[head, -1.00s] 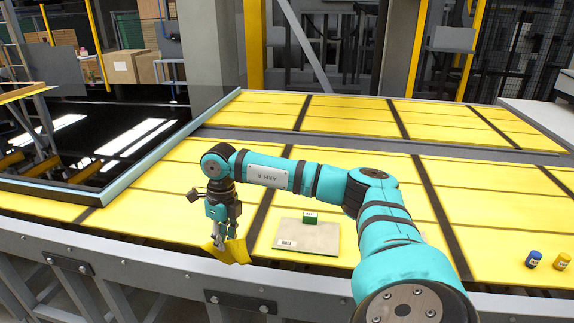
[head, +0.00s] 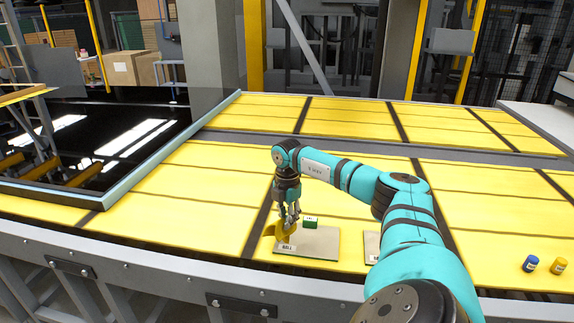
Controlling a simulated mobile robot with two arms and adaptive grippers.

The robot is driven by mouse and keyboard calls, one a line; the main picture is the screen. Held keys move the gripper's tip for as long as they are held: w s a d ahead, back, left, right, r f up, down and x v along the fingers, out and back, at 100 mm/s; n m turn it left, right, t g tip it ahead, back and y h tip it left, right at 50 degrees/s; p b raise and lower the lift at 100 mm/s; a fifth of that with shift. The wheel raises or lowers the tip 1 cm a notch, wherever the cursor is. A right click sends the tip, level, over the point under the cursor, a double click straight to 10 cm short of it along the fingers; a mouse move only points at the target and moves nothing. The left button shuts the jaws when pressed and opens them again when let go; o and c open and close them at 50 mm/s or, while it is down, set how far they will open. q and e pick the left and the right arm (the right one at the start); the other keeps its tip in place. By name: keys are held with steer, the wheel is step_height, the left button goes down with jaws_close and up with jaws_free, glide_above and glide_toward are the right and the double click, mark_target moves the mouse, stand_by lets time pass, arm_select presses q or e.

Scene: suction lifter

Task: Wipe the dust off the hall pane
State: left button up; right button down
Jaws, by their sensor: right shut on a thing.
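My right gripper (head: 290,217) points down and is shut on a yellow cloth (head: 281,231). The cloth hangs over the left edge of a flat grey-beige pane (head: 318,243). The pane has a small white label (head: 287,247) that seems to read HALL. I cannot tell whether the cloth touches the pane. A small green block (head: 310,222) stands at the pane's back edge, just right of the gripper. Dust is too fine to make out. My left gripper is not in view.
A second pane (head: 371,244) is partly hidden behind my right arm. Blue (head: 529,263) and yellow (head: 558,266) small containers stand at the right. A dark glossy sheet in a frame (head: 115,183) lies at the left. The yellow table (head: 150,215) is otherwise mostly clear.

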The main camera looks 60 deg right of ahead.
mark_target(287, 246)
step_height(287, 246, down, 6)
steer(key=b, duration=0.2)
steer(key=shift+f+b, duration=0.15)
steer(key=shift+b, duration=0.25)
steer(key=shift+c, duration=2.4)
jaws_free()
steer(key=shift+f+b, duration=0.65)
steer(key=shift+f, duration=0.65)
steer(key=shift+r, duration=0.15)
steer(key=c, duration=0.4)
steer(key=shift+s+a, duration=0.1)
steer(key=c, duration=1.2)
